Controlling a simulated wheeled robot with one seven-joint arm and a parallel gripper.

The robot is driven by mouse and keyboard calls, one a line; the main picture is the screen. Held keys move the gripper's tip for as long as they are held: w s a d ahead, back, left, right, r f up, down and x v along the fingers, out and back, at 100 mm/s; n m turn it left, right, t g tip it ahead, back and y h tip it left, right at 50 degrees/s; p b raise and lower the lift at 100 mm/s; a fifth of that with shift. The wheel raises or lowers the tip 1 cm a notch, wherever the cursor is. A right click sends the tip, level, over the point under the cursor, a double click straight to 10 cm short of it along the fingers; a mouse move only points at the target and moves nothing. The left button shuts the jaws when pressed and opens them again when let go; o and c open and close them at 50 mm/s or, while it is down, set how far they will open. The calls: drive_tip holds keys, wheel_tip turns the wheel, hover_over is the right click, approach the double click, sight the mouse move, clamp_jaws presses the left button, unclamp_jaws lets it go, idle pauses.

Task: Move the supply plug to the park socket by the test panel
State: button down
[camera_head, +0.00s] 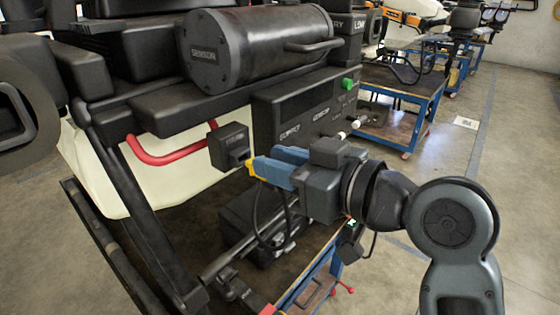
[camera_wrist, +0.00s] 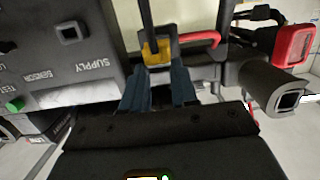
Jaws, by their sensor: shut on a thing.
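My gripper (camera_head: 262,172) is shut on the yellow supply plug (camera_head: 250,168), with its blue fingers on either side. In the wrist view the plug (camera_wrist: 157,50) sits between the fingertips, and a black cable runs from it. The black park socket block (camera_head: 229,145) stands left of the test panel (camera_head: 310,108). The panel's supply socket (camera_wrist: 72,32), a square hole near the SUPPLY lettering, also looks empty. The plug's front is hidden.
A red hose (camera_head: 165,155) curves beside the park socket, over the pale drone tank (camera_head: 85,170). A black cylinder (camera_head: 255,45) lies above the panel. The cable hangs beside a dark box (camera_head: 255,225). Another blue bench (camera_head: 400,100) stands behind, with open floor to the right.

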drive_tip(key=shift+x, duration=1.25)
drive_tip(key=c, duration=0.8)
unclamp_jaws()
drive_tip(key=shift+r, duration=0.2)
drive_tip(key=shift+b+v, duration=0.7)
drive_tip(key=shift+v, duration=3.2)
